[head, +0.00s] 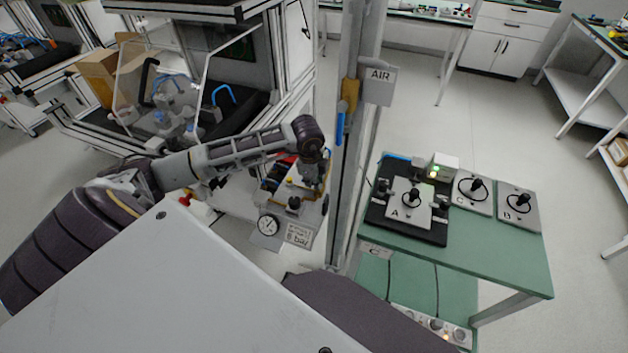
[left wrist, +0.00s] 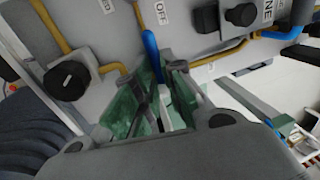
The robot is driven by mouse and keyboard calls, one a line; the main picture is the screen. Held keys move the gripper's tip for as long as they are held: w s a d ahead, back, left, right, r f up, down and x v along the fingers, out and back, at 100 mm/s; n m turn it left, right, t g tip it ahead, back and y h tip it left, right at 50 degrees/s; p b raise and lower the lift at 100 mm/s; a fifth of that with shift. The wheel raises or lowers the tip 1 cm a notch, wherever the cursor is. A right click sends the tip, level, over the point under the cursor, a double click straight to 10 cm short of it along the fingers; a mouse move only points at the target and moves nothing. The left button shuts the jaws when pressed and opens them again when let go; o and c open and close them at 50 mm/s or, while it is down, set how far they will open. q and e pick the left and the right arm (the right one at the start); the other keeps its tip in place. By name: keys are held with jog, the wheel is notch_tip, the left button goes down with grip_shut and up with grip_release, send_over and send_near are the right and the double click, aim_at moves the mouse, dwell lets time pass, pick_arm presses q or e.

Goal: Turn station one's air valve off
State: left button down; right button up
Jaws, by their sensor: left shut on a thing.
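In the left wrist view a blue valve lever (left wrist: 151,52) runs down from the grey panel (left wrist: 120,25), with an OFF label just above its upper end. Its lower end goes between the green-padded fingers of my left gripper (left wrist: 157,105), which is shut on it. A label ending in ONE shows at the top right of the panel. In the head view my left gripper (head: 312,172) is at the panel with the gauge, and the lever there is hidden by my gripper and wrist. My right gripper is not in view.
A black knob (left wrist: 68,80) and yellow pipes are beside the lever. A post with an AIR sign (head: 380,86) and another blue handle (head: 340,128) stands just right. A green table (head: 500,260) is further right.

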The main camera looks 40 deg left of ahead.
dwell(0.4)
pick_arm(q)
jog(key=c, duration=1.5)
grip_release()
jog(key=shift+r, duration=0.1)
notch_tip(320, 180, up, 12)
jog(key=s, duration=0.2)
jog(key=shift+s+d+f, duration=0.15)
jog(key=shift+d+f, duration=0.05)
jog(key=shift+d, duration=0.05)
jog(key=shift+s+f, duration=0.1)
